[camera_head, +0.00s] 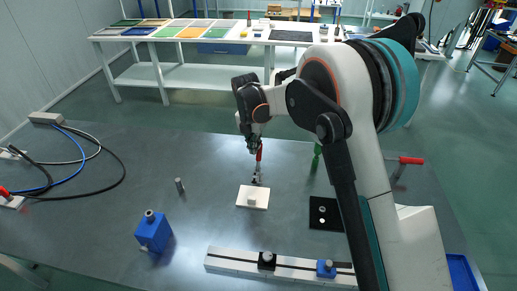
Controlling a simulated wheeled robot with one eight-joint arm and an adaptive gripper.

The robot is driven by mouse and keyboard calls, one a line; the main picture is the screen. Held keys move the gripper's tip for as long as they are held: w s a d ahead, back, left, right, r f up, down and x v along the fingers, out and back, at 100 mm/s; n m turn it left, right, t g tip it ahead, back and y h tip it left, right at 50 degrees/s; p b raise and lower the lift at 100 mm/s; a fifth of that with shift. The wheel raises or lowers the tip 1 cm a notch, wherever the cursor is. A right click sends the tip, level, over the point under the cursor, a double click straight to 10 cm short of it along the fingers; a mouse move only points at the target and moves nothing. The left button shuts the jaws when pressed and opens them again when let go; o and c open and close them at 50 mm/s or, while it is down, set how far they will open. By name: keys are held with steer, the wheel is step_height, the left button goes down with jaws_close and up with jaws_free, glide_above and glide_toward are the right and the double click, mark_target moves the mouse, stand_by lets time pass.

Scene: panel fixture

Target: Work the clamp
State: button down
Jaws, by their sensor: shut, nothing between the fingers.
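A toggle clamp (257,180) with a red upright handle stands on a small white base plate (250,201) near the middle of the dark table. My gripper (253,148) reaches down from the arm and is shut. Its fingertips are at the top of the red handle (259,155), just beside or behind it; whether they touch it I cannot tell. The clamp's metal linkage is small and hard to make out in the camera_head view.
A blue block (153,232), a small grey cylinder (179,184) and a black plate (325,213) lie around the clamp. A metal rail (228,261) lies in front. Cables (100,180) coil at left. A red-handled part (408,161) is at right. The table left of the clamp is mostly clear.

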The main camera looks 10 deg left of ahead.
steer(key=w+f, duration=0.3)
steer(key=w, duration=0.2)
steer(key=shift+w+d, duration=0.15)
steer(key=shift+w, duration=0.15)
steer(key=shift+w+f, duration=0.1)
steer(key=shift+f, duration=0.1)
stand_by(0.5)
